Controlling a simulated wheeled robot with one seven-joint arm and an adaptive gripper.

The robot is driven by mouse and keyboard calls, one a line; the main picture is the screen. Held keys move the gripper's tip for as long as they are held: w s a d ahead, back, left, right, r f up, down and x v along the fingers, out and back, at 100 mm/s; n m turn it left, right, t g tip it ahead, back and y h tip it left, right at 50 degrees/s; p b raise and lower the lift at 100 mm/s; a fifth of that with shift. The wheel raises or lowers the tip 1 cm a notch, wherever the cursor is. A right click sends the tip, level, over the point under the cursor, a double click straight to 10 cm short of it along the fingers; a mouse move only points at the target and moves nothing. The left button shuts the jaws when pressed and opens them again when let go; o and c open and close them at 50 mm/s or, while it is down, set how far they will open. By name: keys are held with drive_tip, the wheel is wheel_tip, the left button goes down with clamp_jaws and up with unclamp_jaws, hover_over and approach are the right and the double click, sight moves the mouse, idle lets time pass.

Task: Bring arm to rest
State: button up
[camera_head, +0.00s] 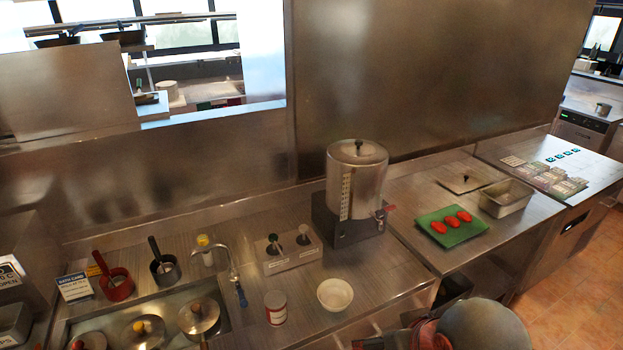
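No fingers of my gripper can be made out in the head view. A rounded grey shape with a red and dark part beside it shows at the bottom edge, right of centre. It is cut off by the frame, and I cannot tell for sure whether it is part of my arm. Whether my gripper holds anything is hidden.
A steel counter holds a white bowl (335,294), a can (275,307), a large steel dispenser (357,185), a green tray (452,234) with red items and a metal pan (506,198). Lidded pots (199,317) sit at left. Tiled floor (570,295) is open at right.

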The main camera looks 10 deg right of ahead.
wheel_tip(320, 180, down, 14)
drive_tip(key=b, duration=1.3)
drive_tip(key=shift+c, duration=0.7)
